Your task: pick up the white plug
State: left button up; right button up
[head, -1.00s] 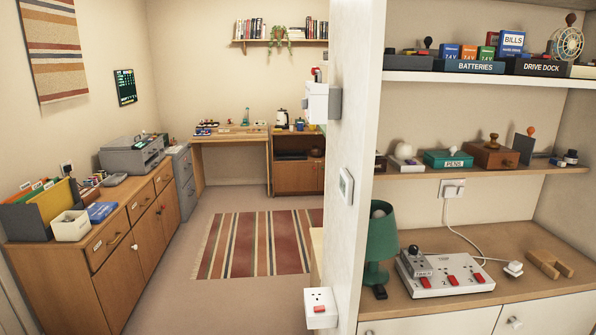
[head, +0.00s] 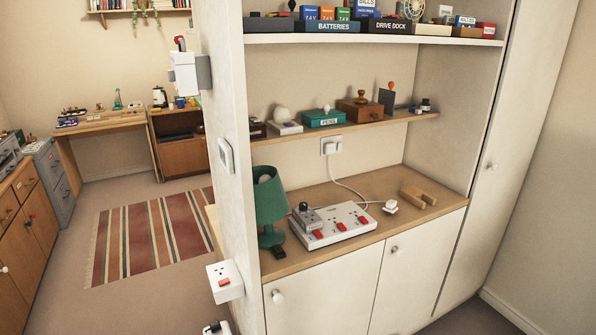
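A small white plug (head: 390,206) lies on the wooden counter (head: 345,250) of the alcove, right of a white power strip (head: 331,225). The strip has red switches, and a grey adapter (head: 306,217) sits on its left end. A white cord runs from a wall socket (head: 331,145), where something white is plugged in, down to the counter by the loose plug. I cannot tell whether the cord joins that plug. Neither of my grippers shows in the head view.
A green lamp (head: 270,205) stands left of the strip, and a wooden block (head: 418,196) lies right of the plug. Shelves with small items hang above. A white wall end with a socket box (head: 225,281) juts out at left. Floor beyond is open.

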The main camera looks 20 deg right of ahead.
aim_at(390, 207)
jog(key=z, duration=1.25)
